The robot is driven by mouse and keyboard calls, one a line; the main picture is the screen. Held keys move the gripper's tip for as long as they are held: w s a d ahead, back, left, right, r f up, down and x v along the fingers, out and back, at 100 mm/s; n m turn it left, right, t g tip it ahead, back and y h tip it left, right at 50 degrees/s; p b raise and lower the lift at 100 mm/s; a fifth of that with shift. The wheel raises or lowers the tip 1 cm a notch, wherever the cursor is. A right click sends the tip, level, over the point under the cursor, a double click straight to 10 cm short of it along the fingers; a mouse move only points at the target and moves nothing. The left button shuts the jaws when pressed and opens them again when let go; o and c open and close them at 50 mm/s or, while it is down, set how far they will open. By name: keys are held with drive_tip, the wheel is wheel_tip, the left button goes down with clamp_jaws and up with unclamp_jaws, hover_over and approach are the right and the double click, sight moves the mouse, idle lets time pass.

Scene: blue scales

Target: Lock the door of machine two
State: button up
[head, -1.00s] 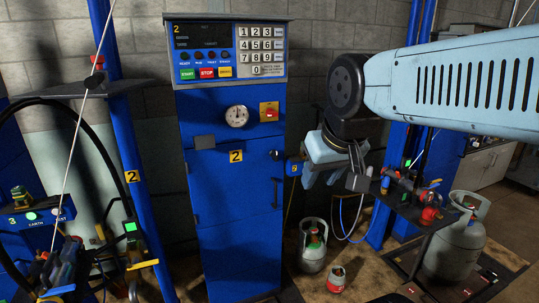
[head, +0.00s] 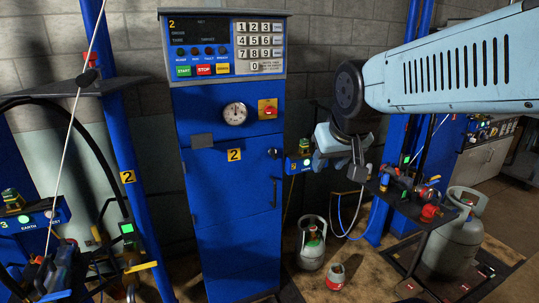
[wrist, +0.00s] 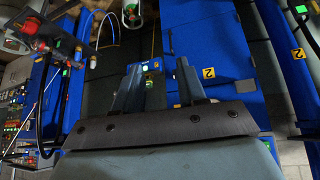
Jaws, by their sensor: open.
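Machine two (head: 230,130) is a tall blue cabinet with a yellow "2" label, left of centre in the head view. Its blue door (head: 232,195) appears closed, flush with the front. A dark vertical handle (head: 274,192) is on the door's right edge, with a small dark latch or knob (head: 272,153) above it; whether it is locked I cannot tell. My gripper (head: 338,165) is open and empty, to the right of the door and apart from it. In the wrist view the two fingers (wrist: 157,88) stand apart, and the cabinet (wrist: 208,45) is beyond them to the right.
A small blue box (head: 298,163) with a green light sits between cabinet and gripper. Gas cylinders (head: 311,243) (head: 460,235) and a small red-and-grey canister (head: 335,277) stand on the floor. A dark shelf (head: 405,205) with valves is at right. Blue posts (head: 125,150) flank the cabinet.

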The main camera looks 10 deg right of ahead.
drive_tip(key=w+d+f+t, duration=0.1)
drive_tip(key=w+f+t, duration=0.15)
drive_tip(key=w, duration=0.95)
drive_tip(key=n+t+y, duration=0.2)
drive_tip(key=t, duration=0.3)
approach(276, 155)
drive_tip(key=s+d+r, duration=0.1)
drive_tip(key=s+r, duration=0.5)
drive_tip(key=s, duration=0.1)
drive_tip(key=shift+w+f+t+y, duration=0.9)
drive_tip(key=shift+w+f+t, duration=1.05)
drive_tip(key=shift+f, duration=2.55)
drive_tip(key=shift+g, duration=0.3)
drive_tip(key=w, duration=0.4)
drive_tip(key=w+a, duration=0.1)
drive_tip(key=w, duration=0.4)
drive_tip(key=w+a, duration=0.1)
drive_tip(key=w, duration=0.4)
drive_tip(key=shift+a, duration=0.25)
drive_tip(key=shift+c, duration=0.4)
